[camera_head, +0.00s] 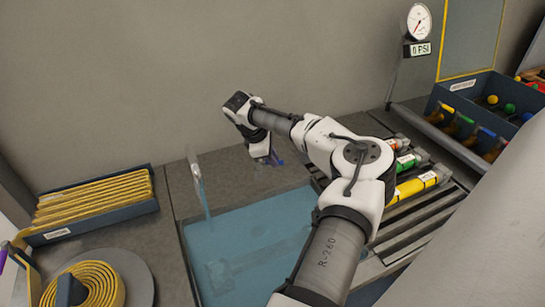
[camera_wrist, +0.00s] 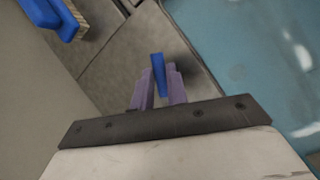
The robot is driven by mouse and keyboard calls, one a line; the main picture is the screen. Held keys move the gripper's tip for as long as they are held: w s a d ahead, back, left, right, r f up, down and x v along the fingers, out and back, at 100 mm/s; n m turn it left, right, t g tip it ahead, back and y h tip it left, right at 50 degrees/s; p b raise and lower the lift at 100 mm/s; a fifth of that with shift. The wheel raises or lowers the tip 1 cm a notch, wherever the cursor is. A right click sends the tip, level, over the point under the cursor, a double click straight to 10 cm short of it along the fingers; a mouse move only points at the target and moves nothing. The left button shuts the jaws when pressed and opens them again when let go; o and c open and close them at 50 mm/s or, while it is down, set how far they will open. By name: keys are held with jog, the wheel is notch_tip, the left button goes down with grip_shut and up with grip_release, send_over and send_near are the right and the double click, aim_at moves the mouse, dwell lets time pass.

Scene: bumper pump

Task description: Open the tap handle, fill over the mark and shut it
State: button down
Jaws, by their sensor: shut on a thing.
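My gripper (camera_head: 274,158) hangs over the back of the worktop, just behind the blue basin (camera_head: 250,225). In the wrist view my gripper's two purple fingers (camera_wrist: 159,92) are closed on a narrow blue bar (camera_wrist: 158,72), which looks like the tap handle. A pale, see-through upright streak (camera_head: 199,184) stands at the basin's back left; I cannot tell whether it is a tube or running water. Faint clear shapes (camera_head: 220,270) show in the basin's front left. My arm hides part of the basin's right side. No fill mark can be made out.
A tray of yellow strips (camera_head: 95,205) and a coiled yellow hose (camera_head: 95,285) lie on the left. Colored cylinders (camera_head: 415,187) lie in a slotted rack on the right, beside a blue tool bin (camera_head: 470,105). A gauge (camera_head: 419,22) stands above a "0 PSI" sign.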

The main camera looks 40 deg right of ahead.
jog(key=shift+w+d+n+t+p, duration=0.15)
jog(key=shift+n+t+p, duration=0.1)
jog(key=shift+n+p, duration=0.3)
jog(key=shift+w+d+n+t+p, duration=0.15)
jog(key=shift+n+t+p, duration=0.1)
jog(key=shift+n+p, duration=0.3)
jog(key=shift+w+d+n+t, duration=0.15)
jog(key=shift+w+n+t, duration=0.15)
jog(key=shift+n, duration=0.5)
jog(key=shift+w+d+n+t, duration=0.15)
jog(key=shift+n+t, duration=0.25)
jog(key=shift+n, duration=0.4)
jog(key=c, duration=1.4)
grip_release()
jog(key=shift+a, duration=0.1)
jog(key=b+v, duration=0.4)
jog(key=v, duration=0.9)
jog(key=shift+a+r, duration=0.15)
jog(key=shift+r, duration=0.25)
